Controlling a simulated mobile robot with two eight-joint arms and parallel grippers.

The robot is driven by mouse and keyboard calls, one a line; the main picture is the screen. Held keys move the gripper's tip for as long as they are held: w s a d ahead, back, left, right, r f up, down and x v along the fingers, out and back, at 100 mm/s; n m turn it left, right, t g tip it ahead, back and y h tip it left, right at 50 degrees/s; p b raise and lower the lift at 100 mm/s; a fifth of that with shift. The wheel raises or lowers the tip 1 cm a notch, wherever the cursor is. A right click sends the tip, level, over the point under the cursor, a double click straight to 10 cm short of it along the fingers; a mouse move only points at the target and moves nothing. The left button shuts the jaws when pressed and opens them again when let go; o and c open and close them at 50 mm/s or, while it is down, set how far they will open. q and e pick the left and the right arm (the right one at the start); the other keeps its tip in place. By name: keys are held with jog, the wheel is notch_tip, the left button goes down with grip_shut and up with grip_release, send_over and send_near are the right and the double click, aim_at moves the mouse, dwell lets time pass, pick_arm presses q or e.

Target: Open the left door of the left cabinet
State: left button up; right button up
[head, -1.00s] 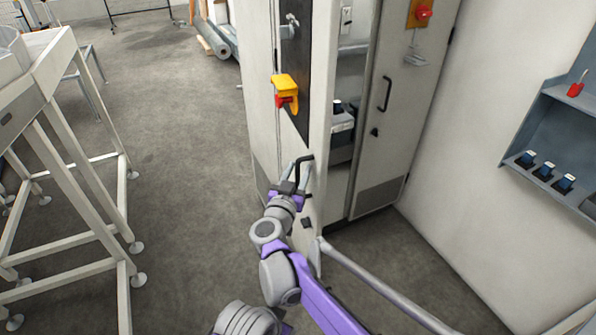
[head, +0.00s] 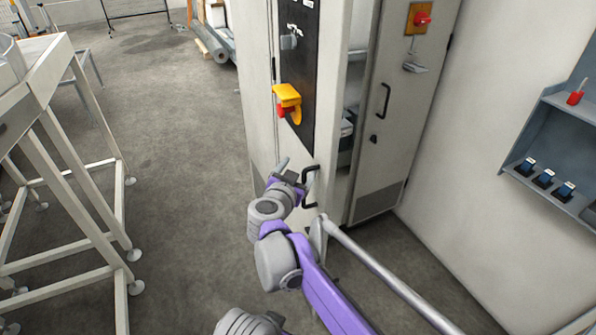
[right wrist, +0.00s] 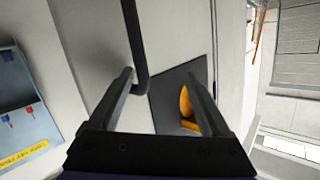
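The left cabinet's left door (head: 296,150) stands ajar in the head view, with a dark panel and a yellow-and-red switch (head: 288,98) on its face. Its black bar handle (head: 313,187) is low near the free edge. My right gripper (head: 292,173) is just left of the handle. In the right wrist view my right gripper (right wrist: 162,78) is open, its fingers wide apart with nothing held. The handle (right wrist: 135,45) shows close to the left finger; contact cannot be told. My left gripper is not in view.
The right door (head: 390,120) has its own black handle and a red switch. A narrow gap shows shelves inside. A white-framed table (head: 75,160) stands left, with clear floor (head: 190,150) between. A grey wall rack (head: 560,165) is at right.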

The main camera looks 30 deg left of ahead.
notch_tip(320, 180, up, 6)
jog(key=n+t+y, duration=0.1)
jog(key=n+t, duration=0.1)
jog(key=n, duration=0.1)
jog(key=shift+a+r, duration=0.15)
jog(key=shift+a, duration=0.2)
notch_tip(320, 180, down, 5)
jog(key=m+g, duration=0.2)
jog(key=m, duration=0.1)
jog(key=s+a, duration=0.5)
jog(key=s, duration=0.7)
jog(key=shift+s+f+h, duration=0.2)
jog(key=shift+s+h, duration=0.1)
jog(key=shift+h, duration=0.1)
jog(key=shift+a, duration=0.15)
jog(key=c, duration=0.3)
